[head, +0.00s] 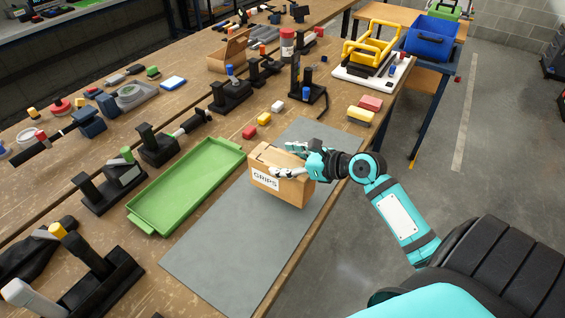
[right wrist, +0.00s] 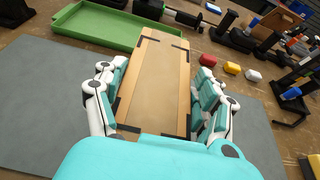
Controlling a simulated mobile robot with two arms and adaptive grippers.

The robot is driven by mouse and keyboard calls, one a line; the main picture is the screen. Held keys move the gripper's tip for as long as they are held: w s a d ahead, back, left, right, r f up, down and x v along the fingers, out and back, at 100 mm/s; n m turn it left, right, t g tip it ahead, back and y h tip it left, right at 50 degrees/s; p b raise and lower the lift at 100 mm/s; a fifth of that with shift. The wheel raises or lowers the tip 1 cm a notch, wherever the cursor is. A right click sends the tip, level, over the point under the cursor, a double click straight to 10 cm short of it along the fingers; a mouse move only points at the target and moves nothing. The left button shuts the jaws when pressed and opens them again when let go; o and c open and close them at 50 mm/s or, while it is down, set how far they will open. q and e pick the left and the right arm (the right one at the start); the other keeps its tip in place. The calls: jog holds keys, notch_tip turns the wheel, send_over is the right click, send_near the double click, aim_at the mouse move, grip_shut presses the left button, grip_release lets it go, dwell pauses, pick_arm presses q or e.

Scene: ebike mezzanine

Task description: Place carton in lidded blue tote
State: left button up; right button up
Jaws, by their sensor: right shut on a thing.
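A brown carton (head: 264,160) with a white "GRIPS" label is over the grey mat on the workbench. I cannot tell whether it touches the mat. My right gripper (head: 287,160) is shut on the carton, with fingers on its two opposite sides. In the right wrist view the carton (right wrist: 157,85) lies between the fingers of my right gripper (right wrist: 156,75), its top edged with dark tape strips. The blue tote (head: 430,40) stands at the far right, beyond the bench end; I cannot make out its lid. My left gripper is not in view.
A green tray (head: 188,185) lies left of the grey mat (head: 225,255). Red and yellow blocks (head: 360,116) and a yellow-framed fixture (head: 372,45) are toward the far end of the bench. Tools on stands line the left.

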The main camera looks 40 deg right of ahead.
jog(key=shift+w+d, duration=0.2)
jog(key=shift+w, duration=0.35)
jog(key=shift+w+d, duration=0.2)
jog(key=shift+w, duration=0.3)
jog(key=shift+w+f, duration=0.1)
jog(key=shift+w, duration=0.05)
notch_tip(320, 180, down, 3)
jog(key=shift+f, duration=0.15)
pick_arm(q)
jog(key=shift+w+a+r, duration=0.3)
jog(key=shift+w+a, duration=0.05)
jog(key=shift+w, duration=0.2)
pick_arm(e)
jog(key=shift+f, duration=0.15)
jog(key=o, duration=1.6)
jog(key=shift+o, duration=0.8)
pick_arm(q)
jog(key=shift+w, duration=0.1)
